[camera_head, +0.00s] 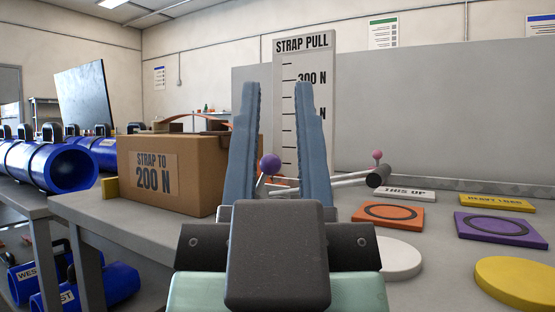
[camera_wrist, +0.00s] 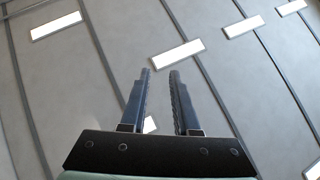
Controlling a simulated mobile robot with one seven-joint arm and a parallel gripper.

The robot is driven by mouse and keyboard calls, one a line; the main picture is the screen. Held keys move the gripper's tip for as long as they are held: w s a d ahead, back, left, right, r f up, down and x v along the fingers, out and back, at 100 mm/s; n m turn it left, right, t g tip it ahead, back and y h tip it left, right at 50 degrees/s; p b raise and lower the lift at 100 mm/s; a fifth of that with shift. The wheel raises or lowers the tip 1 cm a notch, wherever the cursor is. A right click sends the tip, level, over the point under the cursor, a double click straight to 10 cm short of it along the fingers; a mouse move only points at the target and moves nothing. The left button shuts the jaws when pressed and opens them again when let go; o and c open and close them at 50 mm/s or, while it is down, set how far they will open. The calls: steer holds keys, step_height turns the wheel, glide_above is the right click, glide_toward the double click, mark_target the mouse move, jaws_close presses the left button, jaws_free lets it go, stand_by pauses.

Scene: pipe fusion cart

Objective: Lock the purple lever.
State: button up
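A purple ball knob (camera_head: 270,164) on a short pale stem shows in the head view, between my two fingers in the picture and behind them. I take it to be the purple lever; its base is mostly hidden by my gripper, so its lock state cannot be told. My gripper (camera_head: 277,92) points up, its blue-grey fingers apart with nothing held. In the wrist view the open gripper (camera_wrist: 160,72) is seen against the ceiling, with no lever in sight. I cannot tell how far the knob is from the fingers.
A cardboard box (camera_head: 150,190) marked "STRAP TO 200 N" stands left. A "STRAP PULL" scale board (camera_head: 323,100) stands behind. A pink knob (camera_head: 378,155) is right of the purple one. Orange (camera_head: 388,216), purple (camera_head: 500,229) and yellow (camera_head: 518,282) pads lie right. Blue pipes (camera_head: 60,165) lie far left.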

steer(key=shift+w, duration=0.15)
steer(key=shift+c, duration=1.2)
steer(key=shift+w+a+y+p, duration=0.1)
steer(key=shift+w+y+p, duration=0.35)
steer(key=shift+p, duration=0.3)
jaws_close()
steer(key=d+f+m+g+p, duration=0.2)
steer(key=f+m+p, duration=0.3)
steer(key=m+p, duration=0.5)
steer(key=w+d+f+m+g+p, duration=0.1)
steer(key=f+m+g+p, duration=0.4)
steer(key=m+p, duration=0.5)
steer(key=shift+d+f+m+p, duration=0.45)
steer(key=shift+d+p, duration=0.45)
steer(key=shift+p, duration=1.35)
steer(key=shift+w+y, duration=0.1)
steer(key=shift+y, duration=0.15)
